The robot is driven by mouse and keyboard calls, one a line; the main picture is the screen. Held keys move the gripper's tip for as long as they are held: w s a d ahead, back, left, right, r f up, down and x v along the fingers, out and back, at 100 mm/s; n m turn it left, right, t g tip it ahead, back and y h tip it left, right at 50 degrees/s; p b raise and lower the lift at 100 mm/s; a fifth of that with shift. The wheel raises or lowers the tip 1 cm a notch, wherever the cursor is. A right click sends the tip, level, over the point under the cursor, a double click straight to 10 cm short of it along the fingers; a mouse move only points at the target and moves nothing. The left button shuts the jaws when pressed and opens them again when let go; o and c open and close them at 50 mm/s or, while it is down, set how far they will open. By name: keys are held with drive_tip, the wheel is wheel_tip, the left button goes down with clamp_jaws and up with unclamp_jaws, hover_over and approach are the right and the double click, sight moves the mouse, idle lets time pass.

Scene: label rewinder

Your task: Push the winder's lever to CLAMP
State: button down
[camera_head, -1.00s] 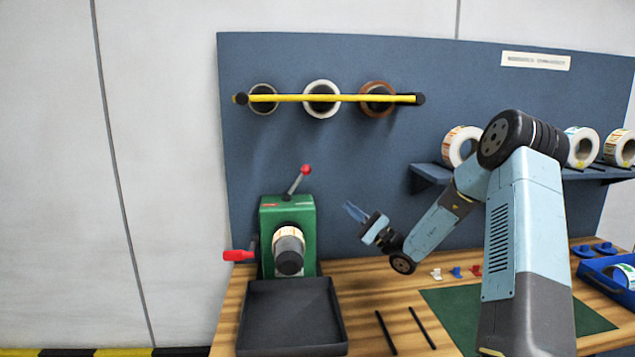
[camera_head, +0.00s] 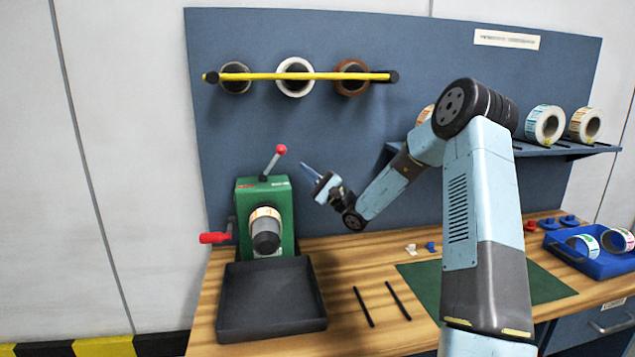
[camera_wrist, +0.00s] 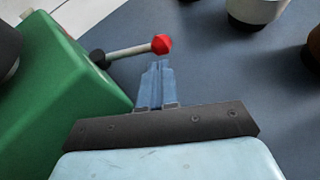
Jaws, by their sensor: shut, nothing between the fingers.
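The green winder (camera_head: 264,206) stands on the wooden bench at the left. Its lever (camera_head: 272,162) rises from the top, tilted to the right, and ends in a red ball knob (camera_head: 281,149). In the wrist view the red knob (camera_wrist: 161,44) lies just beyond my fingertips, with the grey lever rod (camera_wrist: 128,51) running left to the green body (camera_wrist: 62,85). My gripper (camera_head: 309,171) is shut and empty, a little right of and slightly below the knob. It also shows in the wrist view (camera_wrist: 157,66). I cannot tell whether the fingertips touch the knob.
A red crank handle (camera_head: 214,238) sticks out left of the winder, and a label roll (camera_head: 265,213) sits on its front spindle. A black tray (camera_head: 272,305) lies in front. A yellow bar (camera_head: 310,76) with rolls hangs above. A blue tray (camera_head: 590,262) stands at the right.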

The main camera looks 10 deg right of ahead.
sight(272, 163)
drive_tip(key=x, duration=0.5)
drive_tip(key=shift+w+a+r, duration=0.1)
drive_tip(key=shift+w+r, duration=0.05)
idle(0.3)
drive_tip(key=shift+r, duration=0.1)
